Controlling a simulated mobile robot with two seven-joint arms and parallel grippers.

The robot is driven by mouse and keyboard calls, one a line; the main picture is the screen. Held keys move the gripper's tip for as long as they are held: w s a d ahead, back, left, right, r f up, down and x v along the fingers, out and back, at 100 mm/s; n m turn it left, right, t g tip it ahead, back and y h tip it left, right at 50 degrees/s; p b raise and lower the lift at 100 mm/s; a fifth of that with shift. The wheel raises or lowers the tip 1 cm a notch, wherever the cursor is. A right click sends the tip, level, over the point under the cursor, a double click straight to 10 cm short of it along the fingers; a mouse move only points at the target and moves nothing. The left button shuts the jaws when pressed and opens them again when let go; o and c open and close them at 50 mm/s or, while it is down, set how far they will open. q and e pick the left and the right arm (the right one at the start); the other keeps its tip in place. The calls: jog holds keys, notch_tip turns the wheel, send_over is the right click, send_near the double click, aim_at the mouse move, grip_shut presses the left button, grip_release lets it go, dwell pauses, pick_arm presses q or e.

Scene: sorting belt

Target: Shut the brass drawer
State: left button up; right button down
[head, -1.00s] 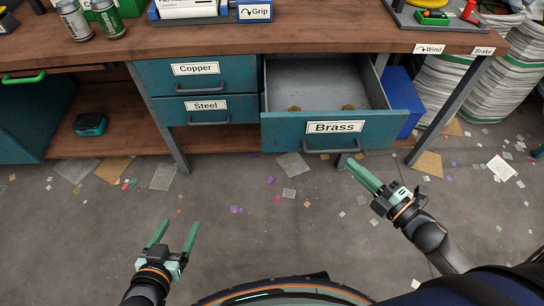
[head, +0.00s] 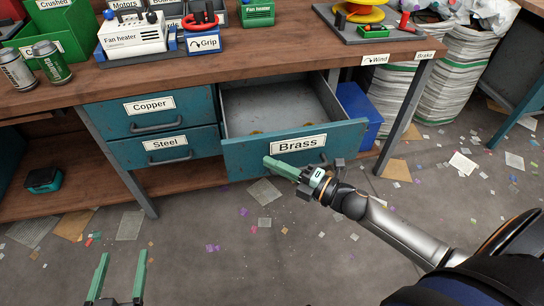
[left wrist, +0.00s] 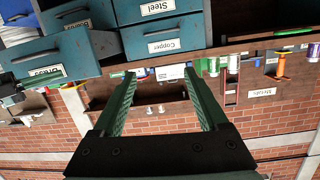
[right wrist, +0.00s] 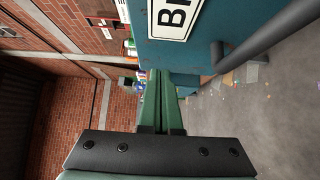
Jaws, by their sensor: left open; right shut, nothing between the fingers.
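The brass drawer (head: 240,160) is pulled out from under the workbench, with a white "Brass" label and a grey bar handle. A few small brass-coloured pieces lie inside it. My right gripper (head: 268,162) is shut and empty at the drawer's front, left of the label in the head view. The right wrist view shows its fingers (right wrist: 158,80) beside the drawer front (right wrist: 190,52) and its handle (right wrist: 275,40); I cannot tell whether they touch it. My left gripper (head: 120,260) is open and empty, low over the floor at left; it also shows in the left wrist view (left wrist: 165,75).
The copper drawer (head: 118,118) and steel drawer (head: 135,155) are shut at left. A blue bin (head: 362,115) stands right of the brass drawer, near a bench leg (head: 405,115). Goods stand on the bench top (head: 270,50). The floor ahead is mostly free, with scraps.

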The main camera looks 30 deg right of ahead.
aim_at(258, 149)
pick_arm(q)
jog(key=shift+w+r+t, duration=0.2)
jog(key=shift+r+t, duration=0.2)
jog(key=shift+r, duration=0.45)
jog(key=shift+w+r+t, duration=0.15)
jog(key=shift+r+t, duration=0.25)
jog(key=shift+r, duration=0.4)
pick_arm(e)
jog(key=shift+w+d, duration=0.2)
jog(key=shift+w, duration=0.55)
jog(key=shift+w+d, duration=0.2)
jog(key=shift+w, duration=0.5)
